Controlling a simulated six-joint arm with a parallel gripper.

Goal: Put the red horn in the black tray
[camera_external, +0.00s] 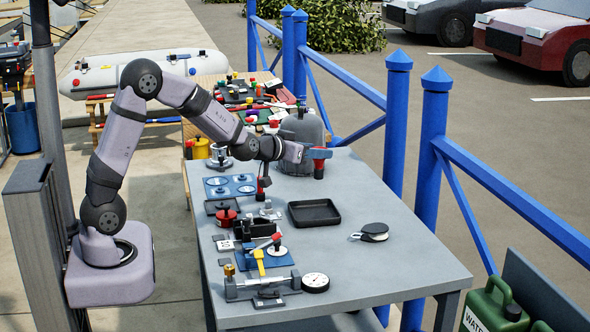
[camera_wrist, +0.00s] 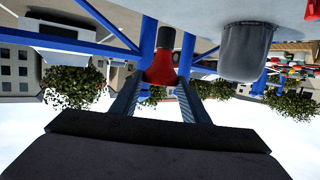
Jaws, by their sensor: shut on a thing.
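The red horn (camera_wrist: 160,71), with a red flared part and a black end, is between the two fingers of my gripper (camera_wrist: 158,90) in the wrist view, which is upside down. In the external view my gripper (camera_external: 306,154) reaches level over the far part of the table, shut on the horn (camera_external: 320,154). The horn is upright, red part on top and dark end down. Whether its lower end touches the table is hard to tell. The black tray (camera_external: 315,222) lies flat and empty mid-table, nearer the camera than the horn.
A grey dome (camera_external: 303,135) stands just behind my gripper; it also shows in the wrist view (camera_wrist: 246,52). A red pot (camera_external: 227,217), blue mat (camera_external: 230,187) and small parts fill the left side. A black disc (camera_external: 374,232) lies right of the tray, a gauge (camera_external: 315,283) in front.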

